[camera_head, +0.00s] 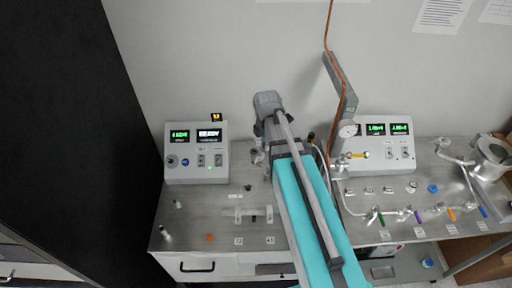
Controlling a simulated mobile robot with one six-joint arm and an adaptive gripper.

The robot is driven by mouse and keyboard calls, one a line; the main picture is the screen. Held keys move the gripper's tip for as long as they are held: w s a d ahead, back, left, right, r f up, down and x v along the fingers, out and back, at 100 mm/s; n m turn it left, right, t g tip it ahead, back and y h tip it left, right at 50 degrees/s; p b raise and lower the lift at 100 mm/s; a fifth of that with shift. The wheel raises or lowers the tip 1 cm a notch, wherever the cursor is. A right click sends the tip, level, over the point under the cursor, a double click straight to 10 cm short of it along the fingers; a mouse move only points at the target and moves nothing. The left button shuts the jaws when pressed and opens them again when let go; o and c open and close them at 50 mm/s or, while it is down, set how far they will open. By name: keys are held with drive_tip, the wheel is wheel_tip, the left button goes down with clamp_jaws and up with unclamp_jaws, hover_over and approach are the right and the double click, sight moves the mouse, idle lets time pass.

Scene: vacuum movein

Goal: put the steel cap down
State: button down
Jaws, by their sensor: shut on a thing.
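My arm reaches up over the middle of the bench, its grey wrist bent downward in front of the wall. My gripper (258,155) is small and partly hidden at the arm's end, above the back of the left bench. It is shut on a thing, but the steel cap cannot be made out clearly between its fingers. The steel bench top (200,220) lies below and to the left. A small steel piece (177,204) stands on it, and another (165,233) stands near its left front corner. I cannot tell whether either is a cap.
A grey control box (196,155) with green displays stands at the bench's back left, another (385,145) at the right. Pipes with coloured valve handles (415,215) run along the right bench. An orange piece (210,237) lies near the left front. Bare steel surrounds it.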

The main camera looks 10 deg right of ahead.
drive_tip(key=shift+f, duration=0.1)
wheel_tip(320, 180, down, 13)
drive_tip(key=b, duration=1.3)
drive_tip(key=shift+s, duration=0.15)
drive_tip(key=shift+s, duration=0.1)
